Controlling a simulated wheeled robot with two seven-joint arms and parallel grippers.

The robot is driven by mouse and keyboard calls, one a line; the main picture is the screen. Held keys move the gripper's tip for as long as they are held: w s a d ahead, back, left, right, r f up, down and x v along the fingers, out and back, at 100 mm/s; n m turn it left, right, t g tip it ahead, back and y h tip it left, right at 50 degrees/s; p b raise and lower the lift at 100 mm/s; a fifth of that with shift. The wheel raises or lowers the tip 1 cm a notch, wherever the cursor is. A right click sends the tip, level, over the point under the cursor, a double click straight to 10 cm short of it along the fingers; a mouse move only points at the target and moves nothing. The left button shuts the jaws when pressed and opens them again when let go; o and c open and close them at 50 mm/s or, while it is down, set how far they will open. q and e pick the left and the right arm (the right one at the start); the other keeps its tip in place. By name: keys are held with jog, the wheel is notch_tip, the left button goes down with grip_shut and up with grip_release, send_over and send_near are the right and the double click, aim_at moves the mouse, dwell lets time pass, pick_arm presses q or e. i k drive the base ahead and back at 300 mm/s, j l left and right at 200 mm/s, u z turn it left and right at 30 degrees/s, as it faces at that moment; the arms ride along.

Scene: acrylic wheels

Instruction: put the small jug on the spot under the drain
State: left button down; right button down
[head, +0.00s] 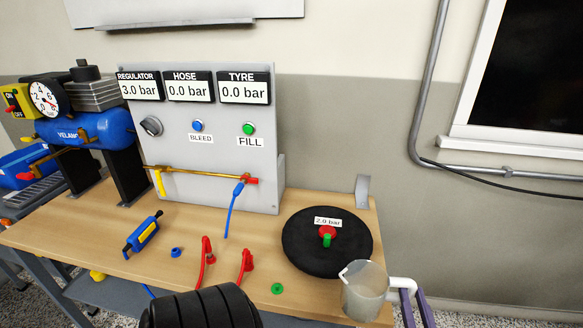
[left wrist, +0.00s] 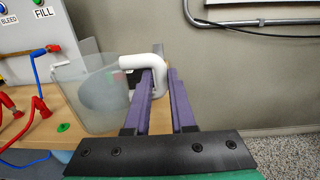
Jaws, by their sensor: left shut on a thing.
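The small jug (head: 364,297) is a clear grey cup with a white handle, at the front right corner of the workbench. In the left wrist view the jug (left wrist: 92,97) stands upright at left, its white handle reaching between the purple fingers. My left gripper (head: 409,293) is shut on this handle, to the right of the jug; its fingers also show in the left wrist view (left wrist: 159,76). I cannot tell whether the jug touches the bench. I cannot make out the drain or a marked spot under it. My right gripper is not in view.
A black wheel (head: 300,255) with a red and green hub lies just behind the jug. A grey gauge panel (head: 225,170) stands at the back. A blue tank (head: 100,128) is at left. Red clips (head: 207,250), a blue tool (head: 143,232) and a green ring (head: 277,288) lie on the wooden bench (head: 330,300).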

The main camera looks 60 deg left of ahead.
aim_at(74, 217)
jog(key=j+u, duration=0.2)
jog(key=u, duration=0.25)
jog(key=k+j+u, duration=0.1)
jog(key=u, duration=0.35)
jog(key=j+u, duration=0.25)
jog(key=u, duration=0.2)
jog(key=i+j+u, duration=0.1)
jog(key=u, duration=0.35)
jog(key=j+u, duration=0.25)
jog(key=u, duration=0.15)
jog(key=i+j, duration=0.3)
jog(key=j+u, duration=0.05)
jog(key=j, duration=0.05)
